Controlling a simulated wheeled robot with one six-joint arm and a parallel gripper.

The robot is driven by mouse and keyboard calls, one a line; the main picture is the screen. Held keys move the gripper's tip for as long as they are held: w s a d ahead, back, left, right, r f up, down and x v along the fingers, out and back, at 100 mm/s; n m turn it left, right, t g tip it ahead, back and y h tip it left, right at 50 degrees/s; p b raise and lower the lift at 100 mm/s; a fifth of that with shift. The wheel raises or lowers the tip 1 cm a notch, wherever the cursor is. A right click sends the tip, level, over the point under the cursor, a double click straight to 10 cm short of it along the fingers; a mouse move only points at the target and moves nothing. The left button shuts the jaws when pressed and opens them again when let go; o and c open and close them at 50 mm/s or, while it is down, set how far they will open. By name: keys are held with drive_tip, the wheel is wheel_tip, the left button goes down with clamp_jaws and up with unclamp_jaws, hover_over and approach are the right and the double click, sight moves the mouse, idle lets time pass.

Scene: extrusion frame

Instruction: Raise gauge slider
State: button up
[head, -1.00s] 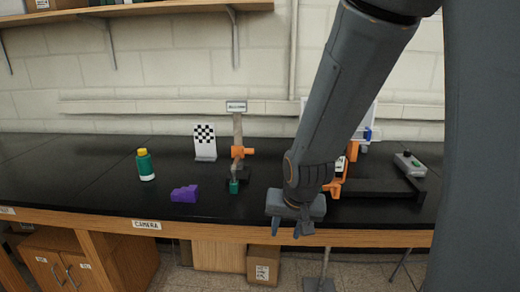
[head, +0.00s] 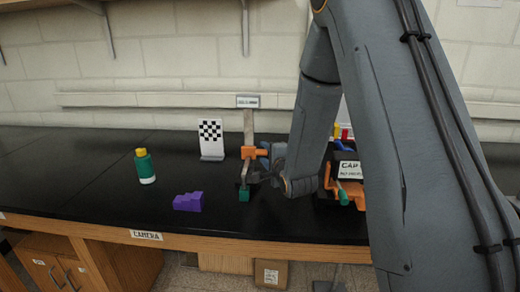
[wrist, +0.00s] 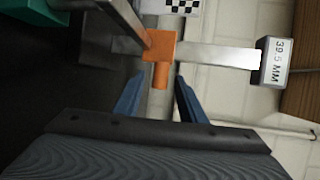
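The height gauge stands upright on the bench, with a metal column (head: 248,122) and a readout (head: 247,101) on top that reads 39.5 MM in the wrist view (wrist: 276,62). Its orange slider (head: 253,153) sits partway up the column. In the wrist view the slider (wrist: 160,45) has an orange knob pointing towards me. My gripper (wrist: 159,82) is open, its blue fingers on either side of the knob's end, with gaps visible on both sides. My gripper (head: 262,164) is at the gauge's right in the head view. A green block (head: 244,195) is at the gauge's foot.
A purple stepped block (head: 188,201) and a green bottle (head: 144,166) stand to the left. A checkered card (head: 211,140) stands behind the gauge. An orange fixture with a white label (head: 350,170) is at the right, partly behind my arm.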

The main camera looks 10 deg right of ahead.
drive_tip(key=shift+w+a+f+p, duration=0.1)
drive_tip(key=shift+w+f+p, duration=0.1)
drive_tip(key=shift+w, duration=0.65)
drive_tip(key=shift+w+a+f+p, duration=0.1)
drive_tip(key=shift+w+p, duration=0.1)
drive_tip(key=shift+w, duration=0.6)
drive_tip(key=shift+w+a+f+p, duration=0.1)
drive_tip(key=shift+w+f+p, duration=0.1)
drive_tip(key=shift+w, duration=0.65)
drive_tip(key=shift+d, duration=0.1)
clamp_jaws()
